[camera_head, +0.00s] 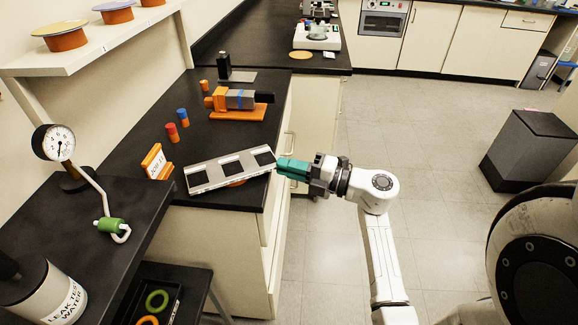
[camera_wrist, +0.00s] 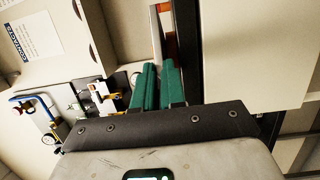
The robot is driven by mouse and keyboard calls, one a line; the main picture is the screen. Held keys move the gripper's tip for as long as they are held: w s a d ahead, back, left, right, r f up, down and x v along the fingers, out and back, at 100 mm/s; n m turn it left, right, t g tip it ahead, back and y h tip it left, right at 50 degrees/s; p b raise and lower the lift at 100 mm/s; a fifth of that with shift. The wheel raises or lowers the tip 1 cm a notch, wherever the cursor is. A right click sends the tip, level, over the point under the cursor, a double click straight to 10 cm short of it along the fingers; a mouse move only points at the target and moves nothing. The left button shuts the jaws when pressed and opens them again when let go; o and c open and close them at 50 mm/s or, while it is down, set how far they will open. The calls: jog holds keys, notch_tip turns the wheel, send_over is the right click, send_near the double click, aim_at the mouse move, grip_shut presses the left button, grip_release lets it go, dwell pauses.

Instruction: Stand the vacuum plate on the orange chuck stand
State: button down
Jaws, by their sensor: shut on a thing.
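The vacuum plate appears to be the long silver-white plate (camera_head: 223,172) with three dark square areas, at the front of the dark bench in the head view. My gripper (camera_head: 280,167), with teal fingers, is shut on its right end. In the wrist view the plate (camera_wrist: 156,38) shows as a thin grey edge leading to the finger tips (camera_wrist: 150,72).
An orange sign block (camera_head: 155,160) stands just left of the plate. Red (camera_head: 172,132) and blue (camera_head: 183,117) cylinders and an orange-based device (camera_head: 238,112) are behind. A gauge (camera_head: 58,143) stands at left. The bench's right edge lies under my gripper, with open floor beyond.

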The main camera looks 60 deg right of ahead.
jog(key=c, duration=1.1)
grip_release()
jog(key=shift+f, duration=0.1)
jog(key=shift+c, duration=0.3)
jog(key=shift+c, duration=0.2)
jog(key=s+p, duration=0.1)
jog(key=s, duration=0.6)
jog(key=shift+d+p, duration=0.4)
jog(key=shift+f, duration=0.1)
